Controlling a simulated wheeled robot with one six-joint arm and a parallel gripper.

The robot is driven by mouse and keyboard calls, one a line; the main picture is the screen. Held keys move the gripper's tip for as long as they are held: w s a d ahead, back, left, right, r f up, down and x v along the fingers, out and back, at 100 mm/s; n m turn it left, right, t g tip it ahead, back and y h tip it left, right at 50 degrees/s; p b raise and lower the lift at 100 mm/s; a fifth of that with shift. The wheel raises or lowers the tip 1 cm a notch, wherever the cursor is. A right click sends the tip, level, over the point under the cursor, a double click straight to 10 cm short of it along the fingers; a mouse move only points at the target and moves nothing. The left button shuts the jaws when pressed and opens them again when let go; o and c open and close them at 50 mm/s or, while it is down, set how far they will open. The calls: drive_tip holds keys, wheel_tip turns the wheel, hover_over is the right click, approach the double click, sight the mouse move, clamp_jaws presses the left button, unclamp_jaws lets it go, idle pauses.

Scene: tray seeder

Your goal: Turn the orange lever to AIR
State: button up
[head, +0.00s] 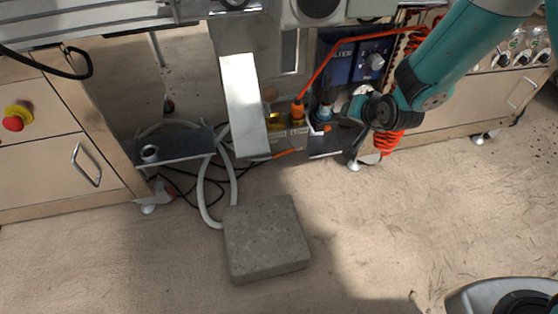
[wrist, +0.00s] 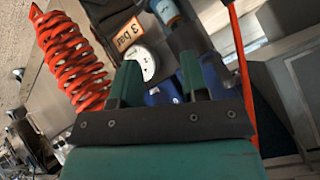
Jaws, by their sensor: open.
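A narrow orange bar, probably the lever (head: 286,153), sticks out low beside the bottom of the pale metal plate in the head view. A small brass fitting (head: 276,119) and a box with labels too small to read (head: 297,134) are just above it. My gripper (head: 347,108) is to the right of these parts and higher than the orange bar, apart from it. In the wrist view my gripper (wrist: 160,82) has its two green fingers spread, with a white round gauge (wrist: 141,62) beyond them. I cannot make out the lever in the wrist view.
An orange "3 bar" tag (wrist: 128,34) is beside the gauge. A red coiled hose (wrist: 72,62) hangs at the left of the wrist view. The pale plate (head: 243,105) stands left of the fittings.

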drive_tip(key=w+a+f+m+t+y, duration=0.1)
drive_tip(key=a+f+t+y, duration=0.1)
drive_tip(key=a+f, duration=0.55)
drive_tip(key=s+a+f+m+t+y, duration=0.3)
drive_tip(key=s+f+m+t+y, duration=0.25)
drive_tip(key=s+f, duration=0.95)
drive_tip(key=w+d+f+b+x, duration=0.1)
drive_tip(key=f+b+x, duration=0.1)
drive_tip(key=b+x, duration=1.2)
drive_tip(key=shift+w+a+r+n+h, duration=0.4)
drive_tip(key=shift+w+a, duration=0.7)
drive_tip(key=shift+w, duration=1.1)
clamp_jaws()
